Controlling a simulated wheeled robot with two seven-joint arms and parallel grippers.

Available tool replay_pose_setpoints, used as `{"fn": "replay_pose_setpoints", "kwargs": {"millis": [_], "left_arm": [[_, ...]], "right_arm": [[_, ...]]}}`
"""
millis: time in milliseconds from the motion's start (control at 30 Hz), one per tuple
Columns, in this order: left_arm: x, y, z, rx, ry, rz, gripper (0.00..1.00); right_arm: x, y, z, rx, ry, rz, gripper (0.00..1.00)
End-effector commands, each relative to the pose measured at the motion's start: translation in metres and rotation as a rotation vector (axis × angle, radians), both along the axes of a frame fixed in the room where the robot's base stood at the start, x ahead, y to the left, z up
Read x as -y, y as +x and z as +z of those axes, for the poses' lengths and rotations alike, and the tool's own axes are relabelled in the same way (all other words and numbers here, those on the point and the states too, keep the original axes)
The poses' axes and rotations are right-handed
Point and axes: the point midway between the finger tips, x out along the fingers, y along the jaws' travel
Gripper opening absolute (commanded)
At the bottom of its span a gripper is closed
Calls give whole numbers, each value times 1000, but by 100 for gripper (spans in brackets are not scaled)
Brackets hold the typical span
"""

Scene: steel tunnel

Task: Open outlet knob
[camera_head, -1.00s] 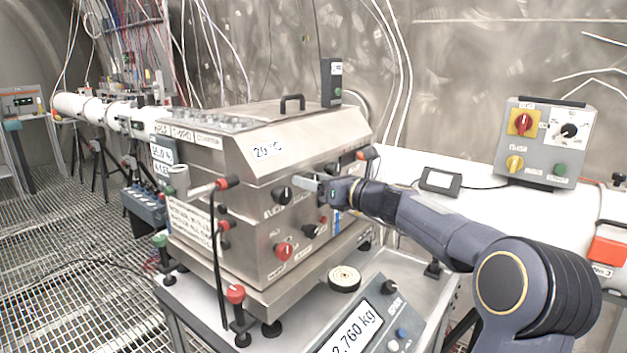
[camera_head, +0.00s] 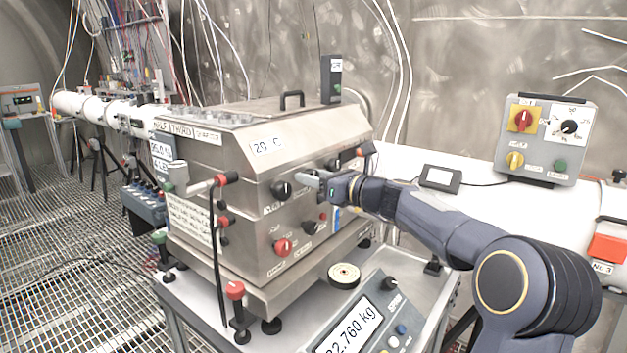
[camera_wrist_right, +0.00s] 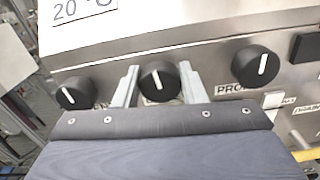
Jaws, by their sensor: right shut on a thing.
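My right gripper (camera_head: 311,181) is at the front of the steel box (camera_head: 240,165). In the right wrist view its two fingers stand on either side of the middle black knob (camera_wrist_right: 160,80) and are shut on it. That knob's white pointer is close to upright, leaning slightly left. Its label is hidden, so I cannot tell whether it is the outlet knob. Another black knob (camera_wrist_right: 77,92) is to its left, its pointer tilted left. A third black knob (camera_wrist_right: 255,66) is to its right, above a partly hidden label starting "PRO". My left gripper is not in view.
Lower on the box front is a red knob (camera_head: 283,246). A red-ended lever (camera_head: 222,181) sticks out at its corner. A scale display (camera_head: 352,330) and a round disc (camera_head: 343,275) lie below. A grey switch box (camera_head: 545,140) stands on the white pipe at right.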

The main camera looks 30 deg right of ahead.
Motion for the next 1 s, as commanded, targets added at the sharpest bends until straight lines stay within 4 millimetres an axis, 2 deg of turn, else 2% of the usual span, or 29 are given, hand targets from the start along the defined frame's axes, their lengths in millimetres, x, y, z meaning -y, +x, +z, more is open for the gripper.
{"fn": "replay_pose_setpoints", "kwargs": {"millis": [1000], "left_arm": [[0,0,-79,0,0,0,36]], "right_arm": [[-3,-1,-5,355,-858,0,15]]}}
